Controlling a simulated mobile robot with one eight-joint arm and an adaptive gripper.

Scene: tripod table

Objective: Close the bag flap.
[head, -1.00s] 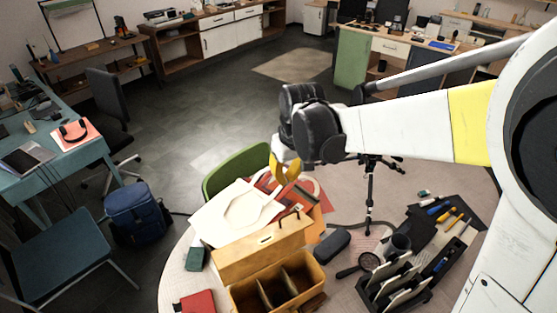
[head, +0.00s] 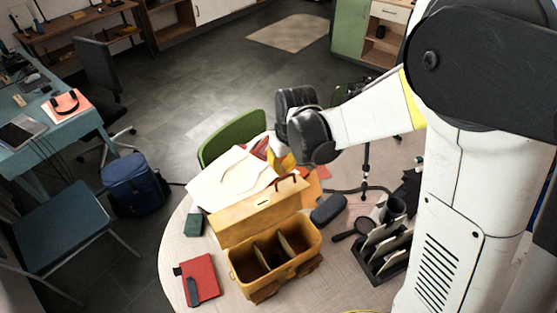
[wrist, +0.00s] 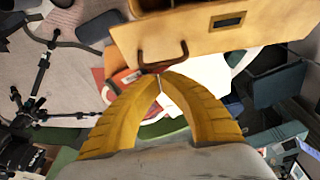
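The tan bag (head: 290,271) stands open on the round table, with dividers showing inside. Its flap (head: 238,221) is raised at the back and leans away from the opening. In the wrist view, the flap (wrist: 205,38) crosses the top, with a dark metal plate and a brown handle (wrist: 182,57) on its edge. My gripper (head: 282,163) is above and just behind the flap's top edge in the head view. In the wrist view, the yellow fingertips (wrist: 160,76) meet just below the handle, with nothing visible between them. Whether they touch the handle is unclear.
White papers (head: 225,178) and red folders lie behind the flap. A dark case (head: 328,209), a magnifier (head: 350,236) and a black organizer (head: 385,250) are to the right. A red notebook (head: 199,279) lies at left. A green chair (head: 232,138) stands behind the table.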

